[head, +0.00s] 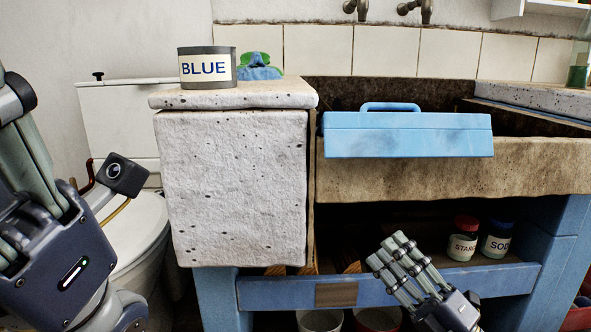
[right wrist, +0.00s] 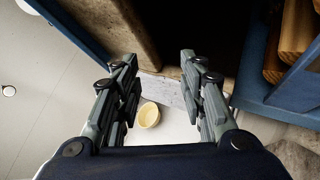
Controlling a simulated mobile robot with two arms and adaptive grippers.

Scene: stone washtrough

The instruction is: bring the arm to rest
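My right gripper (head: 395,265) is in front of the lower shelf of the trough stand in the head view, its fingers pointing up and left. In the right wrist view its two fingers (right wrist: 160,85) stand apart with nothing between them, so it is open and empty. My left gripper (head: 35,160) is close at the left edge of the head view, partly cut off. Its fingertips are not clearly seen, so I cannot tell whether it is open or shut.
A blue lidded box (head: 407,142) rests at the stone trough (head: 450,170). A tin marked BLUE (head: 207,68) stands on the stone block (head: 235,180). Two jars (head: 463,240) stand on the blue stand's shelf (head: 385,290). A toilet (head: 135,225) is behind my left arm. A yellowish bowl (right wrist: 149,115) lies below.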

